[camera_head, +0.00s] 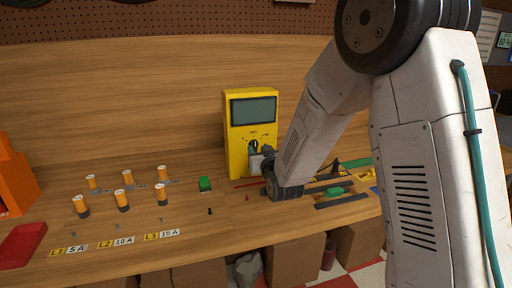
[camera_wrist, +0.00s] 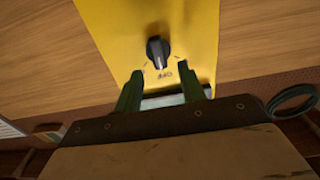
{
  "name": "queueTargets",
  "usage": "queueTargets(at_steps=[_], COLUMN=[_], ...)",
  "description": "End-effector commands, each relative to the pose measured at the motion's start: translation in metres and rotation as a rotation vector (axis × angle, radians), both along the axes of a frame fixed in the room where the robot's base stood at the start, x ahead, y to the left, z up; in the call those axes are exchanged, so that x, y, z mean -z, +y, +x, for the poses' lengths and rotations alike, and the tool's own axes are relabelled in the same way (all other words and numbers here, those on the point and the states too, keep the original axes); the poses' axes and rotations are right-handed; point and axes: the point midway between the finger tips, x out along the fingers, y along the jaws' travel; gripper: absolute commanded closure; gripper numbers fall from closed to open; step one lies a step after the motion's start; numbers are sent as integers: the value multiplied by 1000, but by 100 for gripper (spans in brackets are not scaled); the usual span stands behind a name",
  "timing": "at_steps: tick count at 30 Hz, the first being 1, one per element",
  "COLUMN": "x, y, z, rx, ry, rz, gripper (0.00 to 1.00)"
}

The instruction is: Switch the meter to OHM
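The yellow meter (camera_head: 237,139) stands upright on the bench against the wooden back panel, with a grey-green screen at its top. Its dark selector knob (camera_head: 254,145) is on the front, below the screen; in the wrist view the knob (camera_wrist: 157,50) points toward a label that looks like OFF, seen upside down. The OHM mark is not readable in either view. My gripper (camera_head: 260,156) is in front of the meter's lower face. In the wrist view my gripper (camera_wrist: 161,72) is open, its green fingers apart, with the knob just beyond and between the tips. No contact is visible.
Several orange-topped cylinders (camera_head: 127,178) stand to the left, behind labels such as 10 A (camera_head: 123,241). A green block (camera_head: 205,184) sits left of the meter. Dark rails (camera_head: 342,201) lie to the right, partly behind my arm. A red tray (camera_head: 21,245) is at far left.

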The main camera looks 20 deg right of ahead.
Motion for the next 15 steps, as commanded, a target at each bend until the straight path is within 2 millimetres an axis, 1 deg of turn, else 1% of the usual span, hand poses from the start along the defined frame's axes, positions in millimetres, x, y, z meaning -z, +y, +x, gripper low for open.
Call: queueTargets(at_steps=[1, 3, 6, 9, 15], x=[0, 0, 1, 0, 0], y=[0, 0, 0, -1, -1], z=[9, 18, 28, 33, 35], rx=[0, 0, 0, 0, 0], ry=[0, 0, 1, 0, 1], rz=[0, 0, 0, 0, 0], gripper=[60, 60, 60, 60, 60])
